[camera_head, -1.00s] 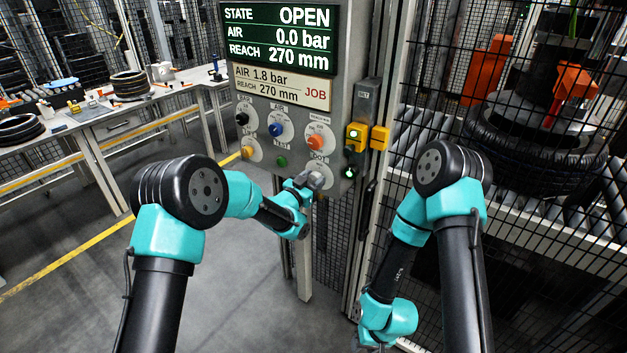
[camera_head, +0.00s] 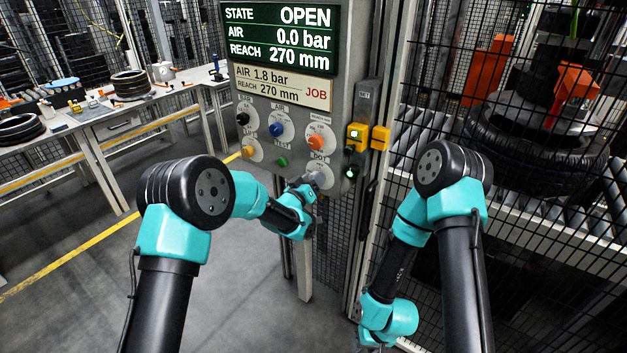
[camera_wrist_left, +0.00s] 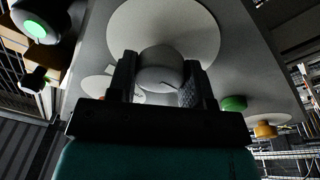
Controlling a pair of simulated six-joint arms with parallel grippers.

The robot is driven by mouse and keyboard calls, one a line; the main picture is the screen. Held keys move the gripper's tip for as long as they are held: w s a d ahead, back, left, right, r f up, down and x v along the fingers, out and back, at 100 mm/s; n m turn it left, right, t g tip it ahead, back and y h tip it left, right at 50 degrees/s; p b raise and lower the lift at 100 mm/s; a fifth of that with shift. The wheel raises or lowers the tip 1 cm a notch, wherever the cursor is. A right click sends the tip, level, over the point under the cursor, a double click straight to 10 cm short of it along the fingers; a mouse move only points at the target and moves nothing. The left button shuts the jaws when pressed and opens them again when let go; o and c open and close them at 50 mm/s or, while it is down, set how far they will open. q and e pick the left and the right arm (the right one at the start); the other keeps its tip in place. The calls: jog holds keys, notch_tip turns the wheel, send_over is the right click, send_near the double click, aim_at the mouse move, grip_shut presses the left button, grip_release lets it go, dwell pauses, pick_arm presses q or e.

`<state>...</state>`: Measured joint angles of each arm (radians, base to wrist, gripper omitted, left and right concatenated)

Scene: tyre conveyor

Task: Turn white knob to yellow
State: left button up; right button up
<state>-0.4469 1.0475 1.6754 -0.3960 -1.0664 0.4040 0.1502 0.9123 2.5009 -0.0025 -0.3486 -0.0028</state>
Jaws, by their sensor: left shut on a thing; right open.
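The white knob (camera_head: 321,176) sits on a round pale dial plate at the lower right of the grey control panel and looks grey-white. In the left wrist view the knob (camera_wrist_left: 160,68) stands between my two finger pads. My left gripper (camera_head: 311,187) is shut on it from below and in front. The knob's pointer and the dial's colour marks are hard to make out. A yellow-orange knob (camera_head: 249,153) sits at the panel's lower left. My right gripper (camera_head: 372,346) hangs low at the bottom edge, open and away from the panel, partly cut off.
A green button (camera_head: 281,161), an orange knob (camera_head: 316,142), a blue knob (camera_head: 276,129) and a black knob (camera_head: 242,119) are close by on the panel. The screen (camera_head: 278,37) reads OPEN, 0.0 bar, 270 mm. A mesh fence stands to the right.

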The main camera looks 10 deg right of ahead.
pick_arm(q)
jog(key=o, duration=0.9)
jog(key=v, duration=1.7)
jog(key=shift+s+a+f, duration=0.1)
jog(key=shift+s+a, duration=0.05)
jog(key=shift+a, duration=0.05)
